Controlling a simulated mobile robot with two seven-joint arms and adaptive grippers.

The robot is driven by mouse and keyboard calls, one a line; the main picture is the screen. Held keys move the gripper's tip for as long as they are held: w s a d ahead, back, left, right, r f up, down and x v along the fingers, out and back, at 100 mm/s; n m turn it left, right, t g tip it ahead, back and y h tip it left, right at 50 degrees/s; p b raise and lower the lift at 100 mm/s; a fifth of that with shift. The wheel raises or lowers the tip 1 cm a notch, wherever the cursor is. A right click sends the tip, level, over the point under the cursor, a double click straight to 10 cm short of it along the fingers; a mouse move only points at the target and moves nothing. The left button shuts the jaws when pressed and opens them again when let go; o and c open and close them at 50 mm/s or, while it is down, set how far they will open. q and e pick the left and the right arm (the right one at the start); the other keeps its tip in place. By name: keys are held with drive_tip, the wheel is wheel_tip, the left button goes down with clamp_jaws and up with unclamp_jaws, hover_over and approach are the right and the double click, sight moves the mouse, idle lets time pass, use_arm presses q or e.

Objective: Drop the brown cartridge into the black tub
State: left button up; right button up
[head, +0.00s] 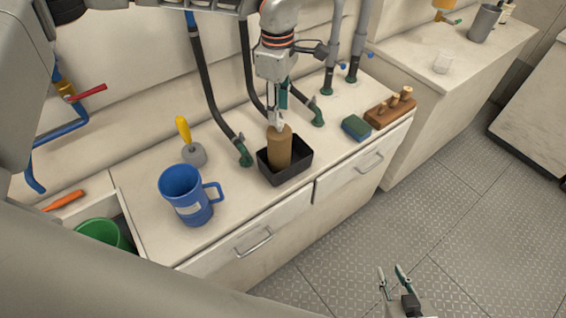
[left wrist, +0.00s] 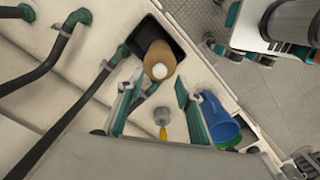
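The brown cartridge (head: 279,150) stands roughly upright inside the black tub (head: 285,178) on the counter, its pale tip up. In the left wrist view the cartridge (left wrist: 159,58) shows beyond the fingertips, with the dark tub (left wrist: 152,36) around its lower end. My left gripper (head: 277,112) is just above the cartridge. In the left wrist view its fingers (left wrist: 158,92) are spread wider than the cartridge, with nothing between them. My right gripper (head: 394,274) is low at the bottom right over the floor, fingers apart and empty.
A blue mug (head: 184,198) and a yellow-handled tool (head: 189,143) stand left of the tub. A green-and-blue sponge (head: 356,127) and a brown block with pegs (head: 390,108) lie right. Dark hoses (head: 206,88) rise behind. A green bucket (head: 103,233) sits at the lower left.

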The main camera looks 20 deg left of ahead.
use_arm(q)
wheel_tip(320, 180, up, 11)
drive_tip(key=shift+r, duration=0.15)
idle(0.6)
